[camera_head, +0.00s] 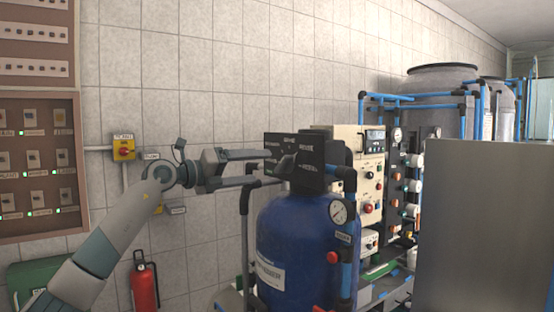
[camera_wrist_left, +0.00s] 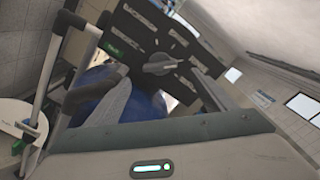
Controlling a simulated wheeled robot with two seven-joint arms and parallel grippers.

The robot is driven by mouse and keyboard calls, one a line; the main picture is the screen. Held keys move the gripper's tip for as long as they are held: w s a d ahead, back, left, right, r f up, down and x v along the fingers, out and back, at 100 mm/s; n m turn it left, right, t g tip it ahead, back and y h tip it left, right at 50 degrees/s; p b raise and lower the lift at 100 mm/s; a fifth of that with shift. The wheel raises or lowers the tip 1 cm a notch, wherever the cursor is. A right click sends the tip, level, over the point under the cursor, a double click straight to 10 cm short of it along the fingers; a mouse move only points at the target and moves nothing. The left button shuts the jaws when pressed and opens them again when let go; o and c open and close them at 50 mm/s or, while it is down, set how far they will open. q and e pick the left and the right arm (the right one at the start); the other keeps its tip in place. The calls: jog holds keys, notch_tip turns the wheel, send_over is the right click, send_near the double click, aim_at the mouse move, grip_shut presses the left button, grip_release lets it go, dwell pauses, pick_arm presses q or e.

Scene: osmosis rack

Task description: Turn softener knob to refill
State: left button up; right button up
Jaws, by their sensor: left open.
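The softener is a blue tank (camera_head: 290,235) with a black control head (camera_head: 305,150) on top, in the middle of the head view. Its black panel (camera_wrist_left: 140,38) faces me in the left wrist view, with several labels too small to read. A grey bar-shaped knob (camera_wrist_left: 167,67) sits at the panel's middle and points roughly sideways in that picture; it also shows small in the head view (camera_head: 287,161). My left gripper (camera_head: 262,168) is open and level, its fingers pointing at the panel. The knob appears in front of the fingers, not held; whether they touch the panel is unclear.
A cream control box (camera_head: 345,145) and blue pipes stand behind the tank. A large grey panel (camera_head: 485,225) blocks the right side. A red extinguisher (camera_head: 145,285) and a yellow switch box (camera_head: 124,148) are at the wall by my left arm.

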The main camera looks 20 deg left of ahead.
aim_at(279, 165)
pick_arm(q)
jog(key=p+x, duration=0.3)
jog(key=x, duration=0.4)
jog(key=shift+r, duration=0.15)
jog(key=shift+w+d, duration=0.4)
jog(key=shift+w, duration=0.1)
jog(key=c, duration=1.1)
